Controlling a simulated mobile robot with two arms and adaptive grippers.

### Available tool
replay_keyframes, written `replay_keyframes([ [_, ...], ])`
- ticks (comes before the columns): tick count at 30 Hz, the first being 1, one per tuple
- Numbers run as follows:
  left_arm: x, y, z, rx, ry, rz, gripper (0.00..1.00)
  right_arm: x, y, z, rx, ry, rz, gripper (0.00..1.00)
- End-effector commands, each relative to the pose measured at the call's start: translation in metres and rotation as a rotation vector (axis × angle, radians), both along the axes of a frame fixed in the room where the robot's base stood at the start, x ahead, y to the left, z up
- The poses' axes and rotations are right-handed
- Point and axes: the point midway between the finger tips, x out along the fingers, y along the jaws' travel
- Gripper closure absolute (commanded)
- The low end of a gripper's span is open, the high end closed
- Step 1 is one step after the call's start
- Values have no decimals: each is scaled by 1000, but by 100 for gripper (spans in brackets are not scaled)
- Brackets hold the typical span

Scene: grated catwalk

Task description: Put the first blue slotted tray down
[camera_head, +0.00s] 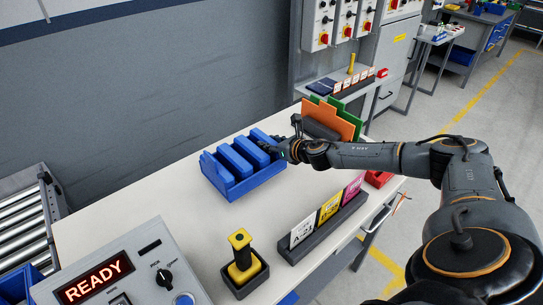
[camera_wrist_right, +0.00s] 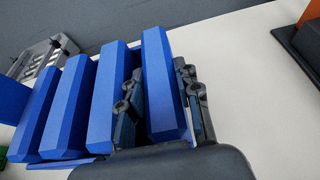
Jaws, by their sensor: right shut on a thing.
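The blue slotted tray (camera_head: 238,187) is over the white table, near its back edge, in the head view. It has several raised blue ridges side by side and looks level. I cannot tell if its underside touches the tabletop. My right gripper (camera_head: 278,147) reaches in from the right and is shut on the tray's right end. In the right wrist view, the dark fingers of this gripper (camera_wrist_right: 163,95) stand on both sides of the rightmost ridge of the tray (camera_wrist_right: 105,100). My left gripper is not in view.
The white table (camera_head: 150,190) has free room left of the tray. An orange and green panel rack (camera_head: 330,117) stands behind my right wrist. A label holder (camera_head: 322,232), a yellow-handled tool in a dark holder (camera_head: 242,262) and a READY panel (camera_head: 115,280) occupy the front.

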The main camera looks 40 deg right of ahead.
Motion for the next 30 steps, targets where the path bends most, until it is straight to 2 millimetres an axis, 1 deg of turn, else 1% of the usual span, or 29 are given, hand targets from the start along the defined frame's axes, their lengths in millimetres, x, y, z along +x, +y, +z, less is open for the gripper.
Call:
replay_keyframes([
  [1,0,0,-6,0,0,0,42,3,-3,-7,2,-3,0,100],
  [5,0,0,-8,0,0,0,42,5,-8,-11,2,-3,0,100],
  [7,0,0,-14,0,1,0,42,6,-14,-20,1,-1,-3,100],
  [9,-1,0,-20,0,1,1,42,6,-11,-34,5,0,1,100],
  [12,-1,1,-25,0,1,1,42,6,-12,-44,4,-1,1,100],
  [21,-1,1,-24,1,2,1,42,7,-12,-44,2,-4,1,100],
  [25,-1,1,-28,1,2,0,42,6,-12,-49,2,-3,1,100],
  [26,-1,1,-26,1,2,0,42,6,-12,-48,0,-1,1,61],
  [27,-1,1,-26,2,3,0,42,6,-12,-48,0,-1,1,53],
  [28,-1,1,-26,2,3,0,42,6,-12,-48,0,-1,1,47],
  [29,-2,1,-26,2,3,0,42,6,-12,-48,0,-1,1,44],
  [30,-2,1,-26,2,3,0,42,6,-12,-48,0,-1,1,44],
])
